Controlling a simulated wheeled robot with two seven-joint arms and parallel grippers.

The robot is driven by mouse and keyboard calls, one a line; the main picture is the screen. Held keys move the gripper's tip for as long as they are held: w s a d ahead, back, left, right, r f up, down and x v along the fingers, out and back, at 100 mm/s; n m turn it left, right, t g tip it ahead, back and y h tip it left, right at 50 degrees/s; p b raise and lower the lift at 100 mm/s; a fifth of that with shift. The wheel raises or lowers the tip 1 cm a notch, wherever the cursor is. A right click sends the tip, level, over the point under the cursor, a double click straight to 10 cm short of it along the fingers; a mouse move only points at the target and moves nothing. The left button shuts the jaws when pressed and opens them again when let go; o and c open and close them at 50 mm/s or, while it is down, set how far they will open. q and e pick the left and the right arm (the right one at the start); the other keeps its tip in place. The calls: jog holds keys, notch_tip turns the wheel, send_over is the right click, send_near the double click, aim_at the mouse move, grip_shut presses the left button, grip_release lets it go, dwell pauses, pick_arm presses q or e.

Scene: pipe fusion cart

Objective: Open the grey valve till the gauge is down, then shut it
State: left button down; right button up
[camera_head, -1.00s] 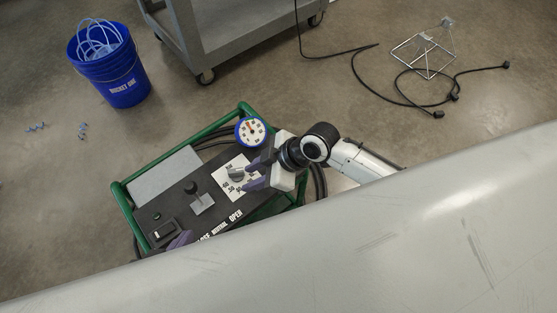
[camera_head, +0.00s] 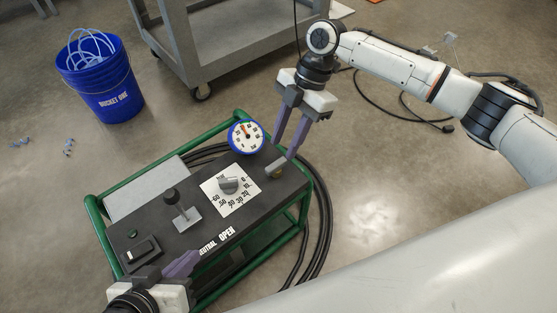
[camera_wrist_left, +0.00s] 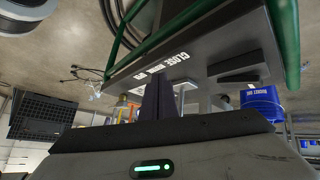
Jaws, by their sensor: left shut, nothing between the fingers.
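The grey valve (camera_head: 277,166) is a small grey handle on a brass body at the right end of the cart's black panel. The blue-rimmed gauge (camera_head: 247,136) stands behind the panel, its red needle pointing up and slightly left. My right gripper (camera_head: 283,151) points down at the valve, its purple fingers apart and their tips close to the handle. I cannot tell whether they touch it. My left gripper (camera_head: 194,259) is shut and empty by the panel's front edge. In the left wrist view its fingers (camera_wrist_left: 157,100) are together before the lettered panel side.
The panel carries a grey dial knob (camera_head: 229,185), a black-topped lever (camera_head: 180,208) and a switch (camera_head: 140,251). Green rails (camera_head: 95,215) frame the cart. Black hoses (camera_head: 324,225) loop at its right. A blue bucket (camera_head: 100,85) and a grey trolley (camera_head: 225,50) stand behind.

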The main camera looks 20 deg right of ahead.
aim_at(276, 164)
jog(key=b+x, duration=0.1)
jog(key=x, duration=0.3)
jog(key=shift+f, duration=0.3)
jog(key=shift+s+a+f+b, duration=0.15)
jog(key=shift+a+f+b, duration=0.15)
jog(key=shift+f, duration=0.2)
pick_arm(q)
jog(key=shift+w+d+r+t+h, duration=0.3)
jog(key=shift+d+r+h, duration=0.1)
jog(key=shift+d+r, duration=0.35)
jog(key=shift+a+r, duration=0.1)
pick_arm(e)
grip_shut()
